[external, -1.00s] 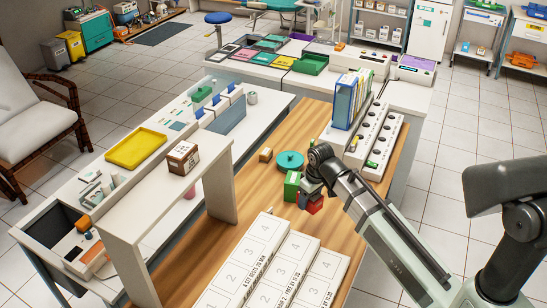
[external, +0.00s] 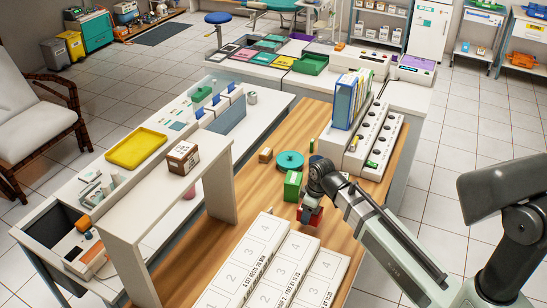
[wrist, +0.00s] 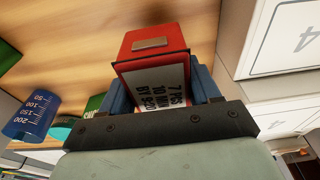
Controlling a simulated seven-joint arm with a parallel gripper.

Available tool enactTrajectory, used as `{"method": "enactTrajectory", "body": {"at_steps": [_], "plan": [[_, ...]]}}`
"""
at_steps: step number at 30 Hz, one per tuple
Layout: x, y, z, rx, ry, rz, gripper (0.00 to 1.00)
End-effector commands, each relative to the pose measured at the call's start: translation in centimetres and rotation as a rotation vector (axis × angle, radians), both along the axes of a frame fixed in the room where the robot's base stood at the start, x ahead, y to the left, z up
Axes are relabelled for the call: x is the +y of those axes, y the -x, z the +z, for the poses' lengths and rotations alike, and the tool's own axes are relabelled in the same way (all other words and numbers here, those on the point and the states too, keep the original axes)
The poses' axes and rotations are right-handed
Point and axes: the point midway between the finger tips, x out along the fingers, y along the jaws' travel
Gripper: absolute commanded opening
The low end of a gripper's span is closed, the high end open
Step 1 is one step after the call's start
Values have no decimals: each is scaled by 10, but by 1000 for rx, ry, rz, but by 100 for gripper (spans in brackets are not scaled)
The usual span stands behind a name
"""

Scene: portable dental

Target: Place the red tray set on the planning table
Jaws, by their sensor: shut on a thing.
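The red tray set (external: 309,216) is a small red box at the front of my gripper, over the wooden tabletop (external: 262,206). In the wrist view the red tray set (wrist: 155,44) sits between the blue fingers of my gripper (wrist: 158,82), with a white printed label facing the camera. The fingers are shut on it. In the external view my gripper (external: 310,204) points down and partly covers the box. I cannot tell whether the box touches the wood. Which surface is the planning table is not marked.
A green box (external: 292,186) stands close to the left, with a teal round object (external: 290,160) behind it. White numbered panels (external: 272,268) lie in front. A white shelf (external: 150,205) stands left. Blue binders (external: 348,100) and a rack with round holes (external: 380,138) stand behind.

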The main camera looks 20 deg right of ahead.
Motion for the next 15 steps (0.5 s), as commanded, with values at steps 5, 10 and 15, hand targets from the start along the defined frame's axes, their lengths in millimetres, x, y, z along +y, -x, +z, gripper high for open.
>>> {"method": "enactTrajectory", "body": {"at_steps": [5,10,15], "plan": [[0,0,-8,1,1,0,24],[0,1,-24,2,1,0,24],[0,0,-42,2,1,0,24]]}}
